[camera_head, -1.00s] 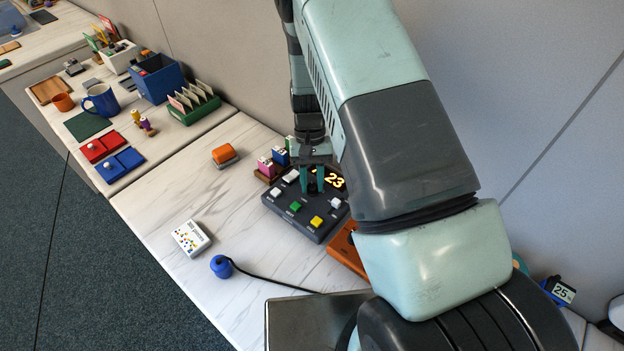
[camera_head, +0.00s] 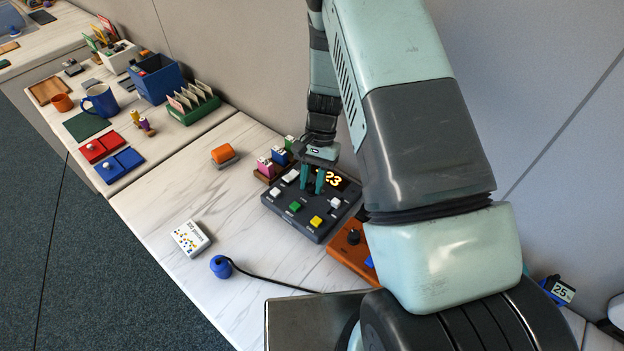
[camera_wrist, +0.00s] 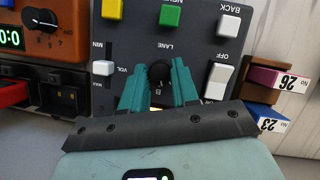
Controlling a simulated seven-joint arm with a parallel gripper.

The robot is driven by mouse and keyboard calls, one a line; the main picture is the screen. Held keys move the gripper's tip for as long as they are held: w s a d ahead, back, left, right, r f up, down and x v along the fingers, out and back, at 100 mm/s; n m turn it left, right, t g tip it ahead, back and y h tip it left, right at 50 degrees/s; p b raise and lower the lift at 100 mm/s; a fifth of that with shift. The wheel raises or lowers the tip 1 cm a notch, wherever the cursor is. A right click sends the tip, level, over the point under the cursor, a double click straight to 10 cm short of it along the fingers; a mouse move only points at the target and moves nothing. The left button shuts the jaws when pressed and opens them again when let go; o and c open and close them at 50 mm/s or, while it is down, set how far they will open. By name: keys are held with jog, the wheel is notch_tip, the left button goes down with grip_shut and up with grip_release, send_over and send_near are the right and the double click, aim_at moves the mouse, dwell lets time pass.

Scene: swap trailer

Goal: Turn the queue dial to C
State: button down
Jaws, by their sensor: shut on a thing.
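The dark queue console (camera_head: 318,226) lies on the counter, with a lit 23 display, white buttons, a green button and a yellow button. Its black dial knob (camera_wrist: 159,72) is in the wrist view, under the word LANE, with a letter B seen just below it. My gripper (camera_head: 313,188) reaches down onto the console, and its teal fingers (camera_wrist: 158,80) are shut on the knob from both sides. The fingers and hand hide part of the dial's face, so I cannot tell which letter the pointer faces.
An orange box (camera_head: 352,250) with its own black knob stands right beside the console. A wooden rack of numbered tags (camera_head: 270,171) is close behind it. A white box (camera_head: 190,238) and a blue corded knob (camera_head: 221,266) lie at the front left, with bare counter between.

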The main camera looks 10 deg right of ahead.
jog(key=m+y, duration=0.1)
jog(key=m, duration=0.1)
jog(key=m+t, duration=0.1)
jog(key=m, duration=0.2)
jog(key=shift+d+m+y, duration=0.2)
jog(key=shift+m+y, duration=0.1)
jog(key=shift+y, duration=0.1)
jog(key=m+t, duration=0.1)
jog(key=m, duration=0.1)
jog(key=m+t, duration=0.1)
jog(key=m, duration=0.2)
jog(key=shift+s+m+y, duration=0.2)
jog(key=shift+m+y, duration=0.1)
jog(key=shift+t, duration=0.3)
jog(key=c, duration=0.9)
grip_release()
jog(key=shift+r, duration=0.15)
jog(key=v, duration=1)
jog(key=shift+d+r, duration=0.2)
jog(key=shift+r, duration=0.1)
